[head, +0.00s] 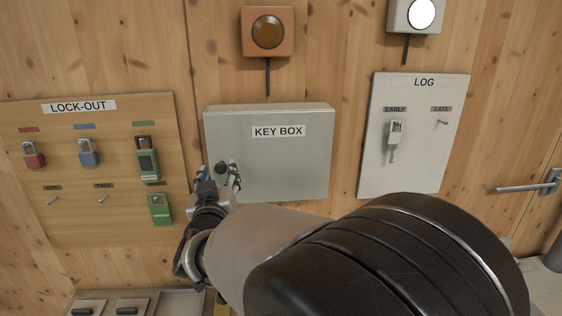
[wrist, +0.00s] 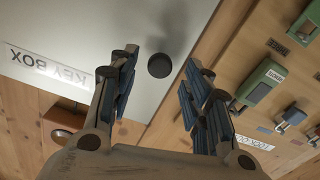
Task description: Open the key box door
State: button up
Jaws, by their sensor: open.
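The key box (head: 290,165) is a grey wall cabinet with a "KEY BOX" label; its door is shut. A round dark knob (head: 221,167) sits on the left side of the door, and it also shows in the wrist view (wrist: 160,66). My gripper (head: 220,172) is at the lower left of the door, around the knob's place in the head view. In the wrist view my gripper (wrist: 162,75) is open, with the knob between the lines of its two fingers, near the fingertips. I cannot tell whether a finger touches the door.
The lock-out board (head: 100,205) with several padlocks hangs close on the left. An orange box with a round lamp (head: 267,33) is above. A door handle (head: 530,185) is at far right.

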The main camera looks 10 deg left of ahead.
aim_at(221, 170)
jog(key=shift+x, duration=1.8)
jog(key=shift+c, duration=0.5)
grip_shut()
